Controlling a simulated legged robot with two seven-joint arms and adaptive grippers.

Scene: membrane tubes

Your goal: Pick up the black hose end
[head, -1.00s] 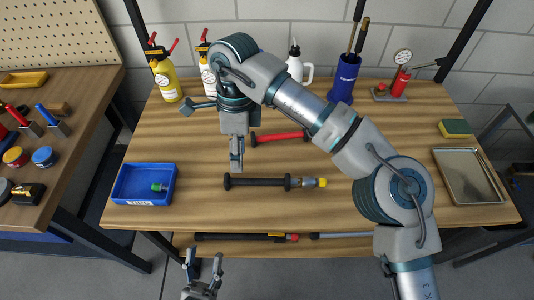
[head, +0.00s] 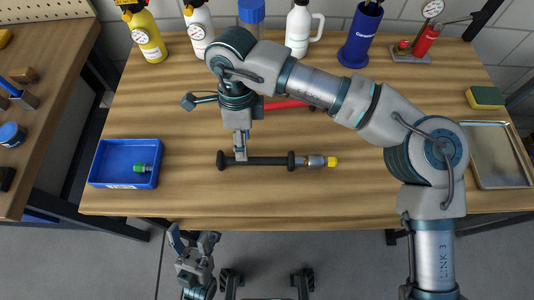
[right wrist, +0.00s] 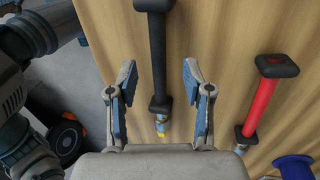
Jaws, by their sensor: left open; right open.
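The black hose (head: 258,161) lies left to right on the wooden table, with a black collar at each end of its dark part. A metal fitting with a yellow tip (head: 332,161) is at its right end. My right gripper (head: 240,157) points down over the hose near its left collar. In the right wrist view its open fingers (right wrist: 159,72) lie on either side of the black hose (right wrist: 157,55), with nothing gripped. Whether they touch the hose I cannot tell. My left gripper (head: 194,240) is open and empty, in front of the table's front edge.
A red tube (head: 286,104) lies behind the hose, partly hidden by my right arm. A blue bin (head: 103,176) with a green-ended part is at the left, and a metal tray (head: 497,181) at the right. Bottles and a blue holder (head: 360,44) line the back.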

